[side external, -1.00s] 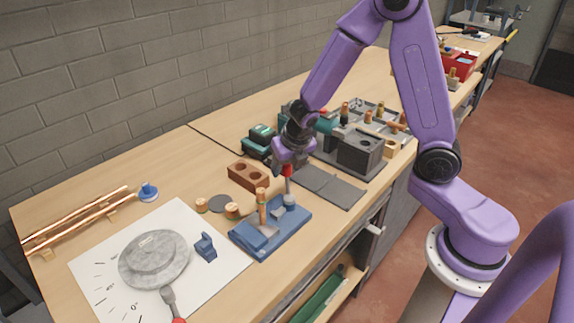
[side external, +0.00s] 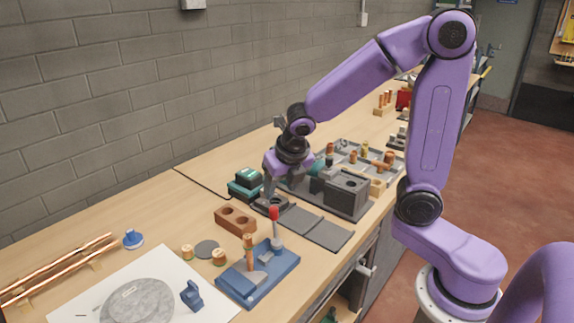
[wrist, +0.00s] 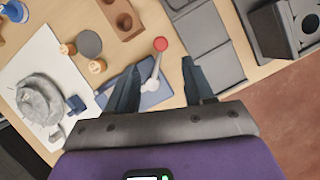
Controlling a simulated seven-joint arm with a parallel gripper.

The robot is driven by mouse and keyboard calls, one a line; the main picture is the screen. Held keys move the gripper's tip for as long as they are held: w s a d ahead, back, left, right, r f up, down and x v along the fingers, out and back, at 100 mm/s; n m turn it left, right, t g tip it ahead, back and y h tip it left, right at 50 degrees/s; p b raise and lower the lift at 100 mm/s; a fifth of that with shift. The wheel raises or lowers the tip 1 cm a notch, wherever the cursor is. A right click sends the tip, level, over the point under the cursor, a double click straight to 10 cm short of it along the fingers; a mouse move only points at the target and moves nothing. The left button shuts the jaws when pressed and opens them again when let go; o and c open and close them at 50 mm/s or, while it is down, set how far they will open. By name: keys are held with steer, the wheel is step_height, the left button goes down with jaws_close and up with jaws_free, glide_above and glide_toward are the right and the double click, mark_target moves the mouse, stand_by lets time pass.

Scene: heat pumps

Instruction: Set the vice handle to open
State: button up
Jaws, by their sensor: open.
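The vice (side external: 258,274) is a blue base on the bench, with a copper piece (side external: 249,255) standing upright in it. Its handle (side external: 275,226) is a grey lever with a red knob, standing nearly upright at the vice's back right side. In the wrist view the red knob (wrist: 160,44) shows beyond the fingers, between their lines. My gripper (side external: 268,200) is open and empty, above and behind the handle in the side view. In the wrist view its two fingers (wrist: 160,80) are spread apart, and the left one partly covers the blue vice base (wrist: 150,92).
A brown block with two holes (side external: 235,219) lies left of the handle. Dark grey plates (side external: 318,227) and a grey box-shaped fixture (side external: 347,194) lie to the right. Copper caps (side external: 218,257), a small blue clamp (side external: 192,295) and a paper dial sheet (side external: 75,308) are nearby.

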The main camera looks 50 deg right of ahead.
steer(key=v, duration=0.7)
steer(key=s+f+m+g+y, duration=0.1)
steer(key=s+f+m+g, duration=0.1)
steer(key=s+m, duration=0.7)
steer(key=s+a+f+m+g+y, duration=0.1)
steer(key=s+f+m, duration=0.3)
steer(key=s+m, duration=0.6)
steer(key=s+g, duration=0.1)
steer(key=s, duration=0.2)
steer(key=shift+a, duration=0.25)
